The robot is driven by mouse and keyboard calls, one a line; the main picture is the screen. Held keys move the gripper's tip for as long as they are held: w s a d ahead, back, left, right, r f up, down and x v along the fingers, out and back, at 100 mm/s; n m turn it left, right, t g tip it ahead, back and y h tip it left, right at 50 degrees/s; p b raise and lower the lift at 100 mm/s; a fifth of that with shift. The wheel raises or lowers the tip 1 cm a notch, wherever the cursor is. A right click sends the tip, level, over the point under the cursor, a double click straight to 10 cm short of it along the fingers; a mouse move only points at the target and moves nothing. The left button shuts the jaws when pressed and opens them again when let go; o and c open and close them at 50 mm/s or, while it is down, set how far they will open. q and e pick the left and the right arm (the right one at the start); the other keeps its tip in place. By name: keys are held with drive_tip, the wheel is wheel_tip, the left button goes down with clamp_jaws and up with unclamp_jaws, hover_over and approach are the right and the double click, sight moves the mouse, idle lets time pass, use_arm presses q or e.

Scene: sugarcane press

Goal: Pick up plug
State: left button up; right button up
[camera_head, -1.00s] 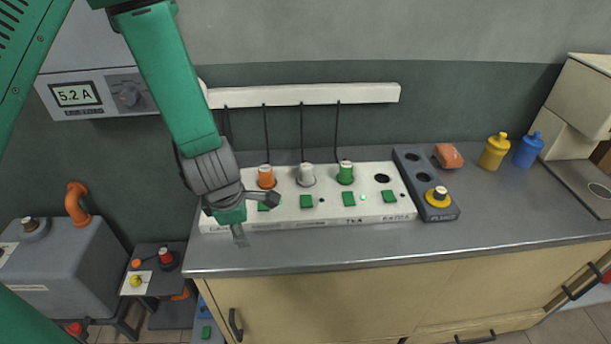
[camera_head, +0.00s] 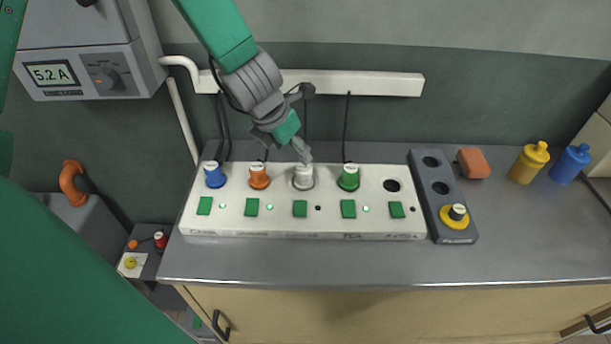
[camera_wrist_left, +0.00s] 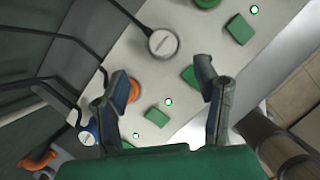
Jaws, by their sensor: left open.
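Several round plugs stand upright in a white power strip (camera_head: 310,227): a blue plug (camera_head: 214,174), an orange plug (camera_head: 259,176), a white plug (camera_head: 303,178) and a green plug (camera_head: 348,177). My left gripper (camera_head: 304,122) is open and empty above and behind the white plug, one finger overlapping its top in the head view. In the left wrist view the white plug (camera_wrist_left: 162,43) lies just beyond and between the open fingertips (camera_wrist_left: 162,70); contact does not show. The orange plug (camera_wrist_left: 133,90) is partly hidden by a finger. My right gripper is not in view.
An orange object (camera_head: 473,163), yellow bottle (camera_head: 529,162) and blue bottle (camera_head: 570,164) are further right. Cables hang behind the strip. The front counter is clear.

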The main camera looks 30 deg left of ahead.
sight(303, 169)
use_arm(q)
drive_tip(key=x, duration=0.2)
drive_tip(key=d+x, duration=0.1)
drive_tip(key=x, duration=0.2)
drive_tip(key=shift+b, duration=0.4)
drive_tip(key=shift+w+f, duration=0.2)
drive_tip(key=shift+f, duration=0.2)
drive_tip(key=f, duration=0.3)
drive_tip(key=w+a+f, duration=0.1)
drive_tip(key=shift+f+b, duration=0.25)
drive_tip(key=shift+b, duration=0.05)
drive_tip(key=shift+w+f, duration=0.25)
drive_tip(key=shift+s+d+r, duration=0.1)
drive_tip(key=shift+d+r, duration=0.05)
drive_tip(key=shift+d, duration=0.1)
drive_tip(key=shift+c, duration=0.8)
drive_tip(key=shift+d, duration=0.1)
drive_tip(key=c, duration=1.1)
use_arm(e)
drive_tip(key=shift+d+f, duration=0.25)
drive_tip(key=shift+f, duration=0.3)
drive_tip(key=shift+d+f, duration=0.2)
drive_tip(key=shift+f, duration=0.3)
